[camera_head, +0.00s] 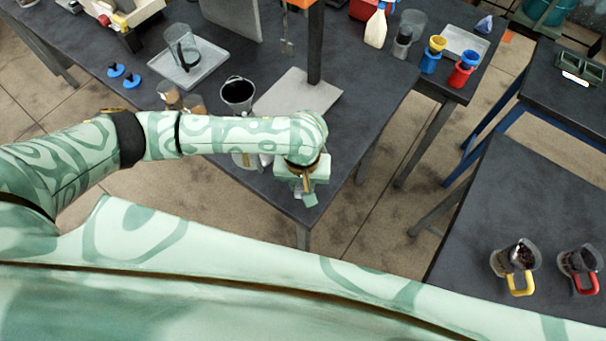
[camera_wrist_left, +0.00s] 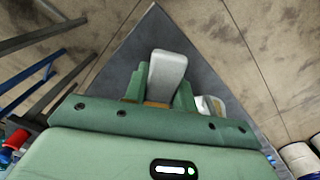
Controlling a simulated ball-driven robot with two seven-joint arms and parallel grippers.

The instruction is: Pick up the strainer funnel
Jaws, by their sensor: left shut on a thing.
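My left gripper (camera_head: 307,188) is over the near corner of the dark table, at the end of my arm. In the left wrist view its green fingers (camera_wrist_left: 161,92) are shut on a pale grey, rounded handle (camera_wrist_left: 168,66). The strainer funnel (camera_head: 246,160) seems to be the pale round piece mostly hidden under my left forearm. A white and tan part of it (camera_wrist_left: 207,104) shows beside the fingers in the left wrist view. The join between handle and funnel is hidden. I cannot tell whether it touches the table. My right gripper is not in view.
A dark-filled pot (camera_head: 237,93) and small brown jars (camera_head: 170,97) stand just behind my forearm. A grey stand base (camera_head: 292,100) with a post is behind the gripper. A glass beaker stands on a tray (camera_head: 205,72). Two handled jugs (camera_head: 515,262) are on the right table.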

